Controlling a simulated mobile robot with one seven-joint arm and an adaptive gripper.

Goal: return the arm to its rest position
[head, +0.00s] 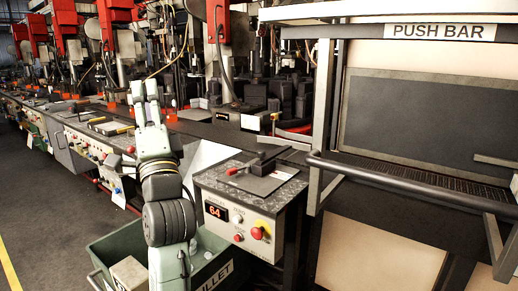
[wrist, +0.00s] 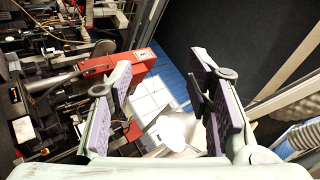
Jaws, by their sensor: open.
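My gripper (head: 145,90) points up at the end of my raised arm, left of centre in the head view. In the wrist view my gripper (wrist: 165,78) is open, its two purple-lined fingers well apart. Nothing is held between them. A white block-like shape and a bright pale patch show beyond the gap, and I cannot tell what they are. My arm hides part of the machine line behind it in the head view.
A control box (head: 242,215) with a red "64" display stands right of my arm. A green bin (head: 215,275) is low beside it. The push bar (head: 420,186) crosses the right side. Red-topped machines line the back. Grey floor (head: 35,205) is clear at left.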

